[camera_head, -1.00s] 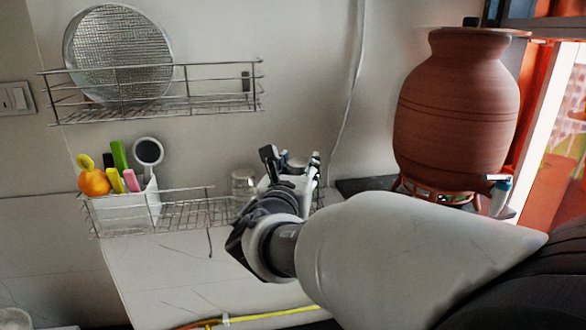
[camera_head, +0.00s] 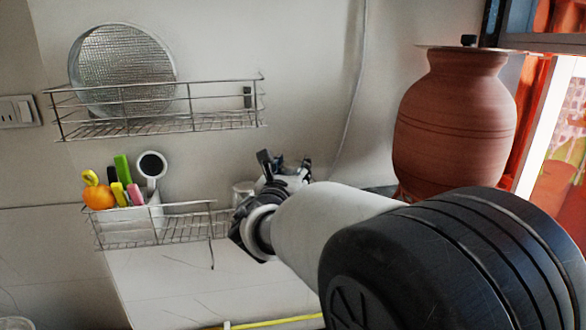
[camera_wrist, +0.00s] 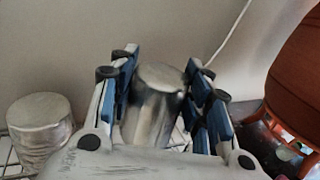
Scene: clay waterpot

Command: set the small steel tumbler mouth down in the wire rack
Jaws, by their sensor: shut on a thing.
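My gripper (camera_wrist: 160,95) is shut on a small steel tumbler (camera_wrist: 153,105), which stands slightly tilted between the blue-lined fingers in the wrist view. Its upper end looks like a flat, closed disc; its lower end is hidden by my gripper's body. In the head view my gripper (camera_head: 285,172) is at the right end of the lower wire rack (camera_head: 185,222), and my arm hides most of the held tumbler. I cannot tell whether the tumbler touches the rack.
Another steel vessel (camera_wrist: 40,130) stands left of my gripper. A white holder (camera_head: 135,220) with pens and an orange is at the rack's left. An upper rack (camera_head: 160,125) holds a round steel sieve (camera_head: 122,70). A clay pot (camera_head: 455,125) stands to the right.

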